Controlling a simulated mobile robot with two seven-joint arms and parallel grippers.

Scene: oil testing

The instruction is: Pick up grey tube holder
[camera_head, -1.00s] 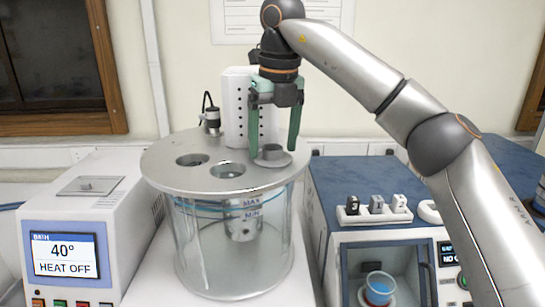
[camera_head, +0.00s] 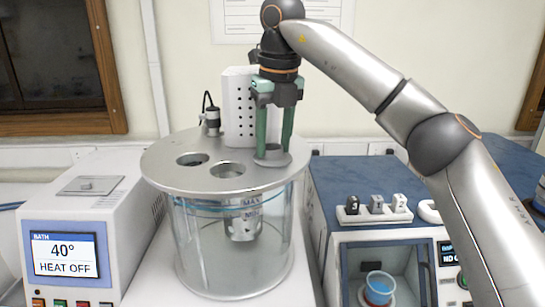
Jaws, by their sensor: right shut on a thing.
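The grey tube holder (camera_head: 273,160) sits at the right of the round metal lid (camera_head: 180,181) of the glass bath. Its flange rests on or just at the lid; I cannot tell if there is a gap. My right gripper (camera_head: 273,152) points straight down over it. Its two green fingers are shut on the holder's collar, one on each side. My left gripper is not in view.
Two open holes show in the lid, left of the holder. A white perforated tower (camera_head: 238,105) stands close behind my gripper. The bath controller (camera_head: 65,255) is at the left. A blue-topped machine (camera_head: 345,180) with small numbered pieces and a beaker (camera_head: 379,288) is at the right.

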